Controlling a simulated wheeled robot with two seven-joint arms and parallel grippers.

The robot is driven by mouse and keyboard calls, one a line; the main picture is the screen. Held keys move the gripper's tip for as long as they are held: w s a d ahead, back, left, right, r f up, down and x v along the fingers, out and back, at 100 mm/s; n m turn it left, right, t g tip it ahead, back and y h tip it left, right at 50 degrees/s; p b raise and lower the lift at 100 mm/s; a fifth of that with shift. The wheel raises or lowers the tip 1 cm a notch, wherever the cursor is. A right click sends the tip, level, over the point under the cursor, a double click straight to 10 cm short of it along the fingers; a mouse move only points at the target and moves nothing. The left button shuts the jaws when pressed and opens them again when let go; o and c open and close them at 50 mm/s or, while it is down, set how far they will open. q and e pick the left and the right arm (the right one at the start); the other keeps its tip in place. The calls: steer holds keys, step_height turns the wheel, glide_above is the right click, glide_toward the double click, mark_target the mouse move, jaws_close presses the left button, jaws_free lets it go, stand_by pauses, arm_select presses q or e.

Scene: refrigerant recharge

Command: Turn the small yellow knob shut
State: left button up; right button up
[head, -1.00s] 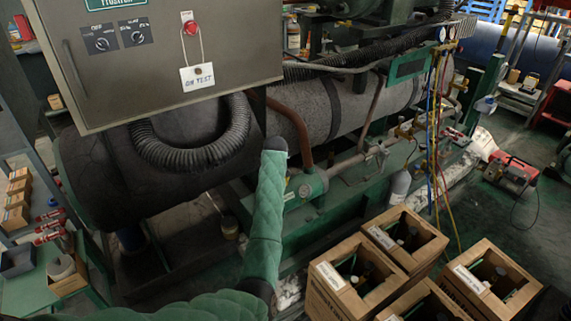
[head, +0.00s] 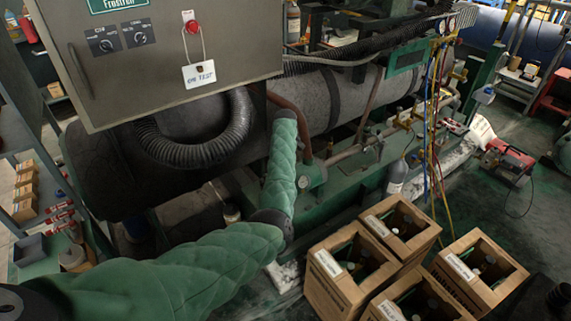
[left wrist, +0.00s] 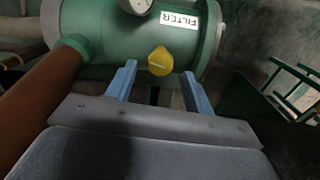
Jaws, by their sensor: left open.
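The small yellow knob (left wrist: 160,61) sits on the green filter housing (left wrist: 110,45) in the left wrist view, below and left of a white FILTER label (left wrist: 178,22). My left gripper (left wrist: 160,80) is open, with its two blue fingers pointing at the housing. In that picture the knob lies between the fingertips, nearer the middle; I cannot tell if they touch it. In the head view the filter housing (head: 314,174) is partly behind my green left arm, and the knob and left gripper are hidden. My right gripper is not in view.
A brown pipe (left wrist: 40,105) meets the housing at left, and a round gauge (left wrist: 137,5) sits on top. In the head view, a grey control cabinet (head: 160,85) hangs above my arm. Cardboard boxes (head: 345,290) with bottles stand on the floor at right.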

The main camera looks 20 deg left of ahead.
arm_select(q)
steer(key=shift+f, duration=1.25)
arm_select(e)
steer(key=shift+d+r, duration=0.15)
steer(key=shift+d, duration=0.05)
